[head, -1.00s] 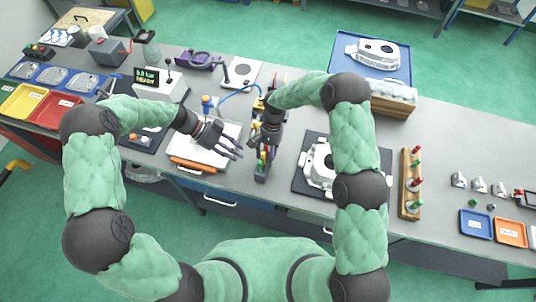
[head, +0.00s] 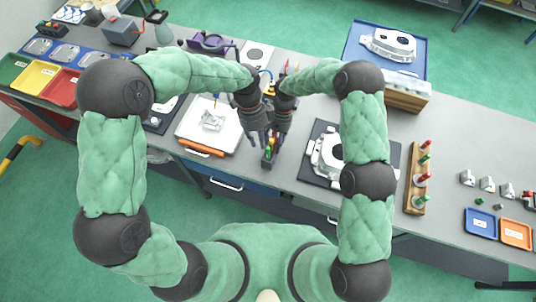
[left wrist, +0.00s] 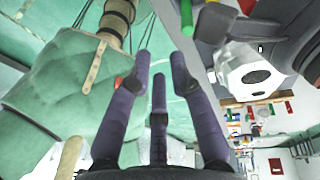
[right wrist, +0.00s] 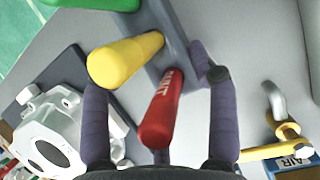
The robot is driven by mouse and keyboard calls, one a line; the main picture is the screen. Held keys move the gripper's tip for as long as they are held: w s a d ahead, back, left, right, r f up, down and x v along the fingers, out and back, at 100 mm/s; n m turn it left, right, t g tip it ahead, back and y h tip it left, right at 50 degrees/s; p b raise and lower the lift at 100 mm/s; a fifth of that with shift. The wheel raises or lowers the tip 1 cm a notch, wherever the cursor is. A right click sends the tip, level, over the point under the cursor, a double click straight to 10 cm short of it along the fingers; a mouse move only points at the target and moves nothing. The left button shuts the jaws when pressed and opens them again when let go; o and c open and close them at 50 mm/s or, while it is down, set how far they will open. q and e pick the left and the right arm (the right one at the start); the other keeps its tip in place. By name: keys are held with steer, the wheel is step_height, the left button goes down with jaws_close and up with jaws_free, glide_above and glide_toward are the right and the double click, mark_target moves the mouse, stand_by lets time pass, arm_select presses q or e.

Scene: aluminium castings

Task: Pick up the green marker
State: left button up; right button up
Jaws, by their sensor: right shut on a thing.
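The green marker (head: 268,154) stands in a grey marker holder (head: 267,163) at the table's front edge. The right wrist view shows the green marker (right wrist: 92,3) at the upper left, beyond a yellow marker (right wrist: 125,60) and a red marker (right wrist: 162,108) in the same holder (right wrist: 180,45). My right gripper (head: 278,131) has its fingers around the holder's near end, beside the red marker; its grip is partly hidden. My left gripper (head: 256,138) is open and empty, close beside the holder and my right gripper. A green cylinder, probably the marker (left wrist: 187,15), shows just beyond its fingertips.
A white tray (head: 232,135) with a small part lies left of the grippers. A casting (head: 326,155) on a dark mat lies right. A wooden peg rack (head: 417,192) stands farther right. My two hands nearly touch, leaving little room between them.

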mark_target(268, 148)
arm_select(q)
step_height(268, 148, up, 3)
steer(key=w+d+t+y, duration=0.1)
steer(key=d+t, duration=0.1)
steer(key=d, duration=0.1)
steer(key=shift+t, duration=0.3)
step_height(268, 148, down, 12)
steer(key=shift+r, duration=0.2)
jaws_close()
